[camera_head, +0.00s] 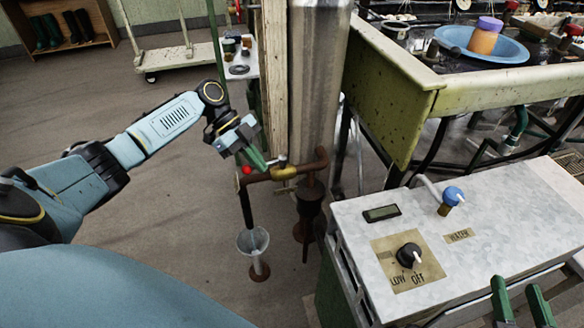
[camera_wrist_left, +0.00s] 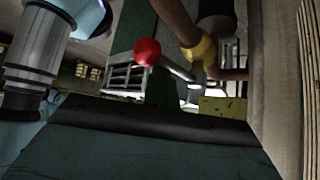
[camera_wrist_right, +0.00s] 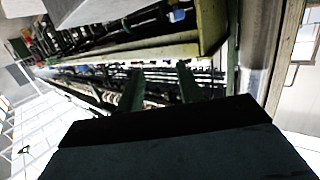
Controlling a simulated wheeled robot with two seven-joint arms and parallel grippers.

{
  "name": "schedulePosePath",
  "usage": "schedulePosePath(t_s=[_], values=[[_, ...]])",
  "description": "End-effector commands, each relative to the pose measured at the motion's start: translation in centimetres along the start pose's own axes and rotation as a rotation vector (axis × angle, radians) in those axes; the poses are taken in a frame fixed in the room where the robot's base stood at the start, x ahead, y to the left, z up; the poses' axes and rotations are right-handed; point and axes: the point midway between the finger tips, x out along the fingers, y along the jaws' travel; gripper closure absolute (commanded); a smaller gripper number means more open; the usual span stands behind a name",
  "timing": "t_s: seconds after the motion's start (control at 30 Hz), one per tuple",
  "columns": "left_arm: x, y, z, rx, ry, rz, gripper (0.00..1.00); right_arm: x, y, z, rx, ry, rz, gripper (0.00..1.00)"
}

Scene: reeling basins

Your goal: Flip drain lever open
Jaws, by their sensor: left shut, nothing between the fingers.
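The drain lever ends in a red ball knob (camera_head: 247,169). It belongs to a brass valve (camera_head: 283,172) on a rusty pipe (camera_head: 318,160) beside the tall metal cylinder. In the left wrist view the red knob (camera_wrist_left: 147,51), a grey rod and the brass valve (camera_wrist_left: 203,50) show ahead of the gripper. My left gripper (camera_head: 259,161) is shut and empty, its green fingers close beside the knob; I cannot tell whether they touch. My right gripper (camera_head: 521,298) is open and empty at the lower right, over the control box's front edge.
A clear funnel (camera_head: 253,240) stands below the pipe's spout. A metal control box (camera_head: 350,220) with a black dial (camera_head: 409,254) and blue-knobbed tap (camera_head: 452,196) is at right. A green basin (camera_head: 408,110) stands behind it. The floor at left is clear, with a cart (camera_head: 175,56) further back.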

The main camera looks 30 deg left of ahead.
Motion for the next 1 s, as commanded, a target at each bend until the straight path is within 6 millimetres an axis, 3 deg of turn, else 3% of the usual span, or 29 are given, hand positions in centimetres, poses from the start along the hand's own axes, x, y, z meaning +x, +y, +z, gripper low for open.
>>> schedulePosePath(t_s=[0.33, 1.0], values=[[-0.6, -0.1, 0.7, -0.001, -0.001, -0.002, 1.0, -0.2, 0.2, 1.2, -0.001, -0.074, 0.006, 0.64], [-1.3, -0.5, 1.0, -0.003, -0.009, -0.017, 1.0, -0.2, 0.3, 1.5, -0.001, -0.091, 0.007, 0.64]])
